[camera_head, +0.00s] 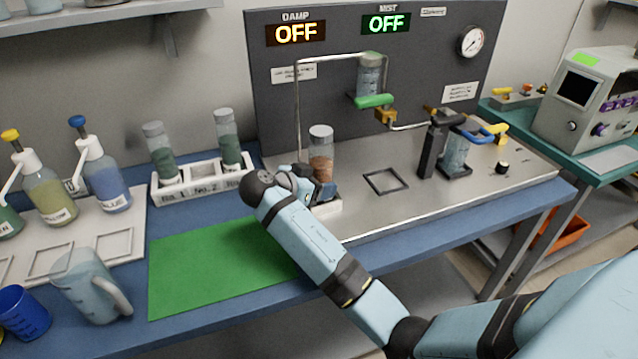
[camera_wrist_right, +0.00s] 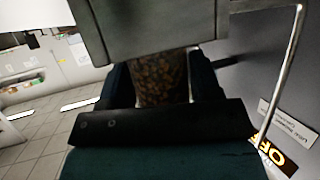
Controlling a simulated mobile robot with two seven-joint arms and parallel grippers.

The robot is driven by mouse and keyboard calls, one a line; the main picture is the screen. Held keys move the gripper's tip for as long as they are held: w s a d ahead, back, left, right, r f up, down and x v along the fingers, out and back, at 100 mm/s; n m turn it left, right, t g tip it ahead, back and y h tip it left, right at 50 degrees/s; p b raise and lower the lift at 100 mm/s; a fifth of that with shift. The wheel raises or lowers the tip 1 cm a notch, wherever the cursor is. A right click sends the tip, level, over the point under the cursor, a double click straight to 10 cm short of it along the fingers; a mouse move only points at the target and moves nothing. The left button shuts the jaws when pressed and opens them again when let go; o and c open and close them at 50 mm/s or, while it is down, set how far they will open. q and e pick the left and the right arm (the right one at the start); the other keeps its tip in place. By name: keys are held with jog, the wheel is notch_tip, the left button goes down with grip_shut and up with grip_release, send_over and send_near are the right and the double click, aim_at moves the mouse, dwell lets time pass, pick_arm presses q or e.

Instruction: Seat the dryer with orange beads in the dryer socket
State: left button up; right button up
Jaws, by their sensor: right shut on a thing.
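The dryer with orange beads (camera_head: 321,150) is a clear upright cylinder with a pale cap and orange-brown beads inside. It stands at the left end of the steel panel base, by the bent metal pipe. My right gripper (camera_head: 320,188) is shut around its lower part. The right wrist view shows the beaded dryer (camera_wrist_right: 160,75) between the two dark fingers. A white block (camera_head: 327,206), possibly the dryer socket, shows just below the gripper. The dryer's bottom is hidden by the gripper, so I cannot tell whether it touches the block. My left gripper is not in view.
A white rack (camera_head: 205,185) holds two dryers with green beads. A green mat (camera_head: 215,265) lies clear in front. A vertical pipe (camera_head: 298,110) stands close behind the held dryer. The panel (camera_head: 270,80) shows two OFF displays. A clear jug (camera_head: 90,285) stands at left.

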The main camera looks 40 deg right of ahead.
jog(key=shift+f, duration=0.15)
jog(key=o, duration=1.1)
jog(key=shift+a+r, duration=0.1)
jog(key=shift+r, duration=0.15)
jog(key=v, duration=1.1)
jog(key=shift+a+r+p, duration=0.1)
jog(key=shift+a+p, duration=0.25)
